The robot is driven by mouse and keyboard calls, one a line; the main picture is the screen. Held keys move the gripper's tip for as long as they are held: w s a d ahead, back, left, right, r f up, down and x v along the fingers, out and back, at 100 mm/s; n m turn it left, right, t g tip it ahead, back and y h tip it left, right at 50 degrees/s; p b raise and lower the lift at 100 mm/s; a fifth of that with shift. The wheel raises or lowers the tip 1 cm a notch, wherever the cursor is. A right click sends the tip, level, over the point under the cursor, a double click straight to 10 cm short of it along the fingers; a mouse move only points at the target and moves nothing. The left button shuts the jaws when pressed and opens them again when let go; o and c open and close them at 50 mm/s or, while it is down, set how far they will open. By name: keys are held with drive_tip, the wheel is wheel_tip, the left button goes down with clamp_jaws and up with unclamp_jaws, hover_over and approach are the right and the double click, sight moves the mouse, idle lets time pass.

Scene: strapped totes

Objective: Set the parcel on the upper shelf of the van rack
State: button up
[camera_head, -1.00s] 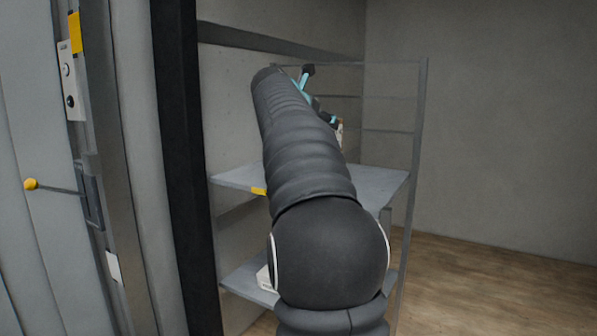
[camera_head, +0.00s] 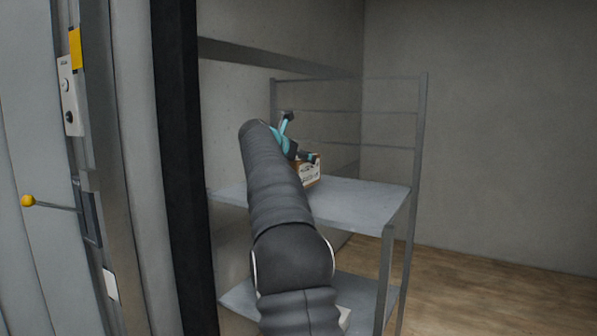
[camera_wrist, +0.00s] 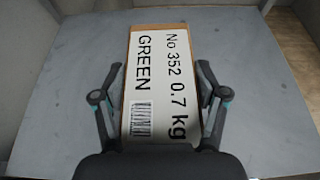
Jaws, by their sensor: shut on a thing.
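The parcel (camera_wrist: 161,85) is a brown box with a white label reading "No 352 0.7 kg GREEN" and a barcode. In the head view the parcel (camera_head: 311,172) shows beyond my arm, at the upper shelf (camera_head: 362,203). The grey shelf surface (camera_wrist: 70,110) fills most of the wrist view around it. My gripper (camera_wrist: 159,94) has a finger on each long side of the parcel and is shut on it. In the head view my gripper (camera_head: 297,146) is partly hidden by my arm. I cannot tell whether the parcel touches the shelf.
The rack's lower shelf (camera_head: 238,300) holds a pale object (camera_head: 344,317), mostly hidden by my arm. A grey rack post (camera_head: 384,280) stands at the front right. A black upright post (camera_head: 180,150) stands at the left. The upper shelf is bare right of the parcel.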

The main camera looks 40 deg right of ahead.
sight(299, 170)
drive_tip(key=shift+f+b, duration=0.75)
drive_tip(key=shift+f, duration=1.1)
drive_tip(key=shift+f, duration=0.15)
drive_tip(key=o, duration=1.8)
drive_tip(key=v, duration=1.2)
drive_tip(key=shift+s+b, duration=0.1)
drive_tip(key=shift+b, duration=0.25)
